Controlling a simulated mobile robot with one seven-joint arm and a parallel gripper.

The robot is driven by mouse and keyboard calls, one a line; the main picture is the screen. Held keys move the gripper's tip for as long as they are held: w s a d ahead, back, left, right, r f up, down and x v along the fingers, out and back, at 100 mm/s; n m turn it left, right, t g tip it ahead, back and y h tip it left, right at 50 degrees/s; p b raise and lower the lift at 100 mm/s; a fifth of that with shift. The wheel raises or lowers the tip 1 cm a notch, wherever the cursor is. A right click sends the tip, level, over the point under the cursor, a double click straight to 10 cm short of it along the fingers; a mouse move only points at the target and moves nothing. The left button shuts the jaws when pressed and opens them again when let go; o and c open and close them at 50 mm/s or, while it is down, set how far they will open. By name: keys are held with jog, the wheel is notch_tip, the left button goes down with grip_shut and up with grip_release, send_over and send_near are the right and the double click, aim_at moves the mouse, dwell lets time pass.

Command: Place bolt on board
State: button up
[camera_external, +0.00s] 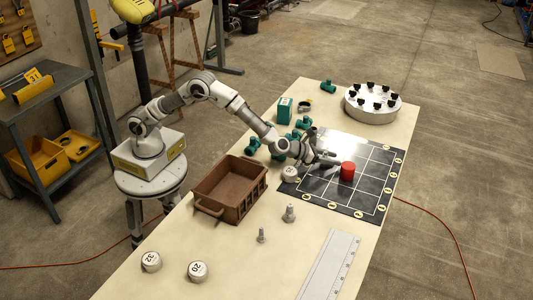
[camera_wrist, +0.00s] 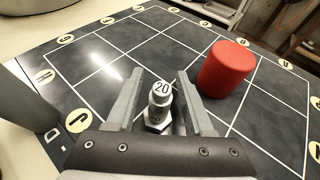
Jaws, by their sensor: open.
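A grey metal bolt (camera_wrist: 160,108) with a white top marked 20 stands upright on the dark board (camera_wrist: 110,75) in the wrist view. My gripper (camera_wrist: 160,76) is open, with one finger on each side of the bolt and a visible gap to each. The board (camera_external: 312,188) has a white-line grid and round yellow labels along its edges. In the external view my gripper (camera_external: 325,160) is low over the board, and I cannot make out this bolt there. Two other bolts, a larger one (camera_external: 289,213) and a smaller one (camera_external: 261,236), stand on the table.
A red cylinder (camera_external: 347,172) stands on the board, right of my gripper. A brown crate (camera_external: 232,190), round white pieces (camera_external: 198,271), green fittings (camera_external: 252,146) and a white ruler plate (camera_external: 329,265) are on the table.

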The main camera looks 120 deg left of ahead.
jog(key=p+v, duration=0.1)
jog(key=v, duration=1.1)
jog(key=shift+d+r, duration=0.1)
jog(key=shift+r, duration=0.05)
jog(key=s+r+n, duration=0.2)
jog(key=s, duration=0.1)
jog(key=s+a+r+n+g+y, duration=0.1)
jog(key=s+r+n, duration=0.1)
jog(key=r+n, duration=0.1)
jog(key=s+r+n+g, duration=0.1)
jog(key=s+r+n, duration=0.1)
jog(key=s+r, duration=0.1)
jog(key=shift+s+a+n+y, duration=0.3)
jog(key=shift+s+a, duration=0.05)
jog(key=s+r+n+g, duration=0.2)
jog(key=s+r+n, duration=0.2)
jog(key=s+n, duration=0.5)
jog(key=s+d+n+h, duration=0.3)
jog(key=s+d+n, duration=0.1)
jog(key=s, duration=0.4)
jog(key=s+d+f+n+h, duration=0.1)
jog(key=s+d+n+h, duration=0.2)
jog(key=s+d, duration=0.3)
jog(key=s+d+f+n+g+h, duration=0.1)
jog(key=s+d+n+h, duration=0.2)
jog(key=s, duration=0.7)
jog(key=d+n, duration=0.2)
jog(key=d, duration=0.1)
jog(key=shift+s+h, duration=0.3)
jog(key=shift+s, duration=0.1)
